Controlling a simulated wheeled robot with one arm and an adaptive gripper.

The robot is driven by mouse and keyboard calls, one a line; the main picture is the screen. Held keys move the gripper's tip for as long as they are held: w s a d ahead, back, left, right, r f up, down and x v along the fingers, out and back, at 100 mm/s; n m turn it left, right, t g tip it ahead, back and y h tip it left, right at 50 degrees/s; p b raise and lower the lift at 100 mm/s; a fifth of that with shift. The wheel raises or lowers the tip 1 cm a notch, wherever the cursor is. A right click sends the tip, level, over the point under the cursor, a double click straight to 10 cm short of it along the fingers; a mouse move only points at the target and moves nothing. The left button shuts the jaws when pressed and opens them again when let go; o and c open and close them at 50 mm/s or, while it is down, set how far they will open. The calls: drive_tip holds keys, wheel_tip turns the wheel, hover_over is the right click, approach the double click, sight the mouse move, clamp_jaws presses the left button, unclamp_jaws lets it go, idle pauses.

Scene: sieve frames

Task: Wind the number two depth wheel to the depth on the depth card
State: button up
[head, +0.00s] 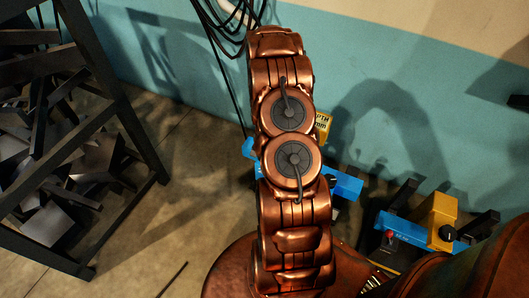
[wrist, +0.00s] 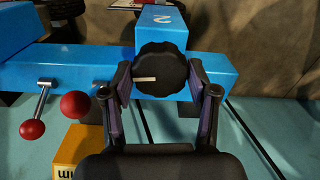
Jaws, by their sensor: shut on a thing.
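The number two depth wheel (wrist: 160,58) is a black scalloped knob on a blue block marked 2 (wrist: 160,20), in the upper middle of the wrist view. Its pale pointer line lies almost level, running from the centre to the left. My gripper (wrist: 160,84) is shut on the wheel, one dark pad on each side of it. The yellow depth card (head: 322,124) shows partly beside my arm in the head view; its few visible letters do not give me a depth. My arm hides the wheel and gripper in the head view.
A blue beam (wrist: 60,68) runs left of the wheel, with a red-ball lever (wrist: 32,128) and a red ball (wrist: 75,104). A yellow part (wrist: 80,150) sits below. In the head view, a second blue and yellow fixture (head: 437,215) stands right and a dark rack (head: 110,75) left.

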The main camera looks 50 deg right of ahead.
drive_tip(key=shift+n, duration=2.3)
drive_tip(key=o, duration=1.2)
drive_tip(key=shift+c, duration=0.2)
wheel_tip(320, 180, up, 12)
